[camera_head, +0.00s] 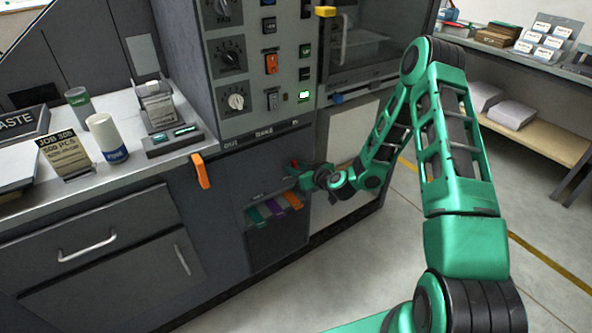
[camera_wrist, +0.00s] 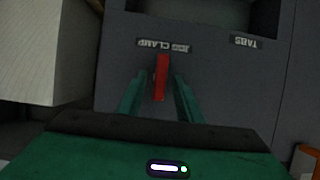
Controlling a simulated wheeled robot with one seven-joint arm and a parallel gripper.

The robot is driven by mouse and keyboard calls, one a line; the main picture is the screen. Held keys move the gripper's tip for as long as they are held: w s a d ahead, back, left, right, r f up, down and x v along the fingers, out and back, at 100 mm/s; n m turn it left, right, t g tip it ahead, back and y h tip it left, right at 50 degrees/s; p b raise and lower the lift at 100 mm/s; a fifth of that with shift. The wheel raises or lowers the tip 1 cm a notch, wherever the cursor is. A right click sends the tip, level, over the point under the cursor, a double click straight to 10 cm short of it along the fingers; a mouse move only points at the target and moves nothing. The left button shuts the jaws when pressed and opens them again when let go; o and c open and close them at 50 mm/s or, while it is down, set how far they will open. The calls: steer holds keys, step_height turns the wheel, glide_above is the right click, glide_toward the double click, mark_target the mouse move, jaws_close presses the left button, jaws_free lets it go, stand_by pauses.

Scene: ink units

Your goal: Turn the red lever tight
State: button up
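The red lever (camera_wrist: 161,77) stands out from a dark grey panel, under an upside-down label that ends in "CLAMP", in the wrist view. It points along the view, straight between the two green fingers of my gripper (camera_wrist: 160,100). A gap shows on each side of the lever, so my gripper is open around it and does not appear to touch it. In the head view, my gripper (camera_head: 303,180) is low at the machine's front, and only a small bit of the red lever (camera_head: 295,163) shows beside it.
Green, purple and orange tabs (camera_head: 275,208) hang just below my gripper. An orange handle (camera_head: 201,171) sticks out from the cabinet to the left. The floor (camera_head: 400,235) to the right is clear.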

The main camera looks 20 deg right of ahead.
jaws_close()
steer(key=shift+d, duration=0.1)
steer(key=shift+w+d+f+m+t+y, duration=0.15)
steer(key=shift+d+f+m+y, duration=0.15)
steer(key=shift+m+y, duration=1.45)
steer(key=shift+d+f+m+t+y, duration=0.25)
steer(key=shift+m+y, duration=0.45)
steer(key=shift+m, duration=2.1)
steer(key=shift+w+d+f+m+t+y, duration=0.1)
steer(key=shift+d+f+m+y, duration=0.2)
steer(key=shift+m+y, duration=1.45)
steer(key=shift+s+a+m+h, duration=0.1)
steer(key=shift+m+h, duration=0.4)
steer(key=shift+m, duration=0.1)
steer(key=shift+f, duration=0.1)
